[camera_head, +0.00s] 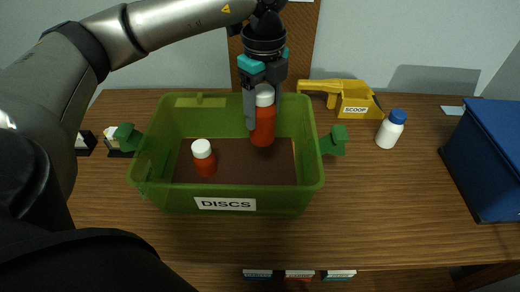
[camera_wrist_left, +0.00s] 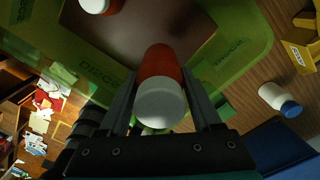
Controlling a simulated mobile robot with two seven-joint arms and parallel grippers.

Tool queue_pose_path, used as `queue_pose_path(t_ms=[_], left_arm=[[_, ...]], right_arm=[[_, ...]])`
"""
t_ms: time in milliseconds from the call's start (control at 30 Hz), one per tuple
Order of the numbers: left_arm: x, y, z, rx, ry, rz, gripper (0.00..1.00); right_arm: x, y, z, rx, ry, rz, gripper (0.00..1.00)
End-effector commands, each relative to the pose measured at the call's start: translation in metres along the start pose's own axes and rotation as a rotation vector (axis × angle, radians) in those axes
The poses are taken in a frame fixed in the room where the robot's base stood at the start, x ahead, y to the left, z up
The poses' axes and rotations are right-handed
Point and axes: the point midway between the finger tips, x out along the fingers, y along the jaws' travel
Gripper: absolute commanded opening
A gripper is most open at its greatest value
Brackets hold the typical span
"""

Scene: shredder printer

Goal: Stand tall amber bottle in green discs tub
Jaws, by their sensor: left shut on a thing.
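The green discs tub (camera_head: 310,172) stands on the table with a "DISCS" label on its front wall; its wall also shows in the left wrist view (camera_wrist_left: 258,38). The tall amber bottle (camera_head: 263,132), orange-red with a white cap, is upright inside the tub's right half. My left gripper (camera_head: 258,100) reaches down from above and is shut on it near the cap; the bottle sits between the fingers in the left wrist view (camera_wrist_left: 160,70). I cannot tell whether its base touches the tub floor. A shorter amber bottle (camera_head: 205,162) stands in the tub's left half. My right gripper is not in view.
A white bottle with a blue cap (camera_head: 390,130) stands right of the tub. A blue bin (camera_head: 490,160) is at the far right.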

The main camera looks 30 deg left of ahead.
Motion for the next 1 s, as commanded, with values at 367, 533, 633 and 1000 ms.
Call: queue_pose_path(t_ms=[367,533,633,1000], left_arm=[[0.069,0.000,0.000,0.001,0.000,0.000,0.03],[0.083,0.000,0.000,0.002,0.000,-0.001,0.03],[0.087,0.000,0.000,0.002,0.000,-0.001,0.03],[0.120,-0.001,0.000,0.001,0.000,-0.001,0.03]], right_arm=[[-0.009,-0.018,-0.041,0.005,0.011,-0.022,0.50],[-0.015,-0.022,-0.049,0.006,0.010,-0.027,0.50],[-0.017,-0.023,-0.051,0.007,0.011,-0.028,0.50],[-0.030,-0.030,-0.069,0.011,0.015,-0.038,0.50]])
